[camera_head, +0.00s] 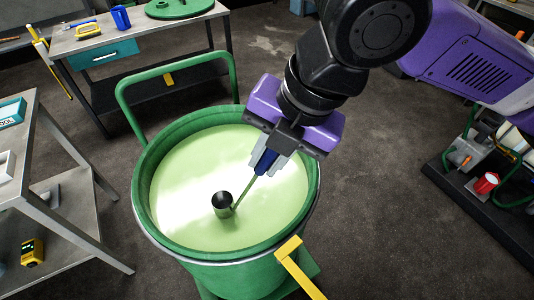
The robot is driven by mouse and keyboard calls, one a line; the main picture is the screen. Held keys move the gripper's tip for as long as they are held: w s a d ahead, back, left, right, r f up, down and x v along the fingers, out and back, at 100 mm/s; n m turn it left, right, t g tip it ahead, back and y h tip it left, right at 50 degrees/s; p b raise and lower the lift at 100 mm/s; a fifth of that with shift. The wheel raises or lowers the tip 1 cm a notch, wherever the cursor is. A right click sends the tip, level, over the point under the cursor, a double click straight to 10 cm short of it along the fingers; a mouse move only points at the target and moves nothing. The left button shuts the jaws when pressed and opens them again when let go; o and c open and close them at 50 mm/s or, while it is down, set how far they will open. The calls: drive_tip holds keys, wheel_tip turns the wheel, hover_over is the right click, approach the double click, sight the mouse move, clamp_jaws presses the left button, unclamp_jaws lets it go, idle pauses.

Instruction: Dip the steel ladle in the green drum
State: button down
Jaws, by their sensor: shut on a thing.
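The green drum (238,270) stands in the middle of the view, full of pale green liquid (185,180). My gripper (268,160) is over the right part of the drum, shut on the blue handle (264,161) of the steel ladle. The ladle's thin shaft slants down to the left to its cup (222,201). The cup is upright with its dark opening facing up, over the liquid near the middle of the drum. I cannot tell whether the cup's bottom touches the liquid. The fingertips partly hide the handle.
A green tube handle (120,100) rises at the drum's back left. A yellow bar (291,262) sticks out at its front right. A workbench (140,28) stands behind and a metal table (55,200) at left. A cart with a red can (486,183) stands at right.

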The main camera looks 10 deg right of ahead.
wheel_tip(320, 180, down, 8)
drive_tip(key=b, duration=0.5)
idle(1.5)
drive_tip(key=shift+r, duration=0.2)
wheel_tip(320, 180, up, 21)
drive_tip(key=p, duration=1.7)
drive_tip(key=shift+f, duration=0.2)
idle(2.2)
idle(0.4)
